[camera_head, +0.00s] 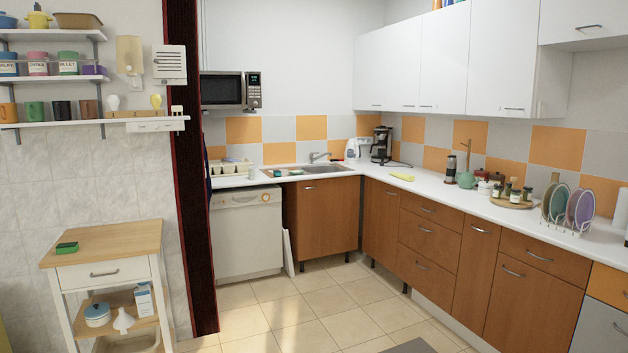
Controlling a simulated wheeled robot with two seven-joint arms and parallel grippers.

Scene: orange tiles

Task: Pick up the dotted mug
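No dots can be made out on any mug at this size, so I cannot tell which is the dotted mug. A row of mugs stands on the lowest wall shelf (150,122) at the left: an orange mug (8,113), a green mug (34,111), a dark mug (62,110) and a brown mug (88,109). Neither of my grippers is in view.
A small wooden-topped cart (110,242) with a green sponge (67,248) stands below the shelves. A dark red post (186,200) separates it from the kitchen. The L-shaped white counter (430,187) holds plates and jars at right. The tiled floor (300,300) is mostly clear.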

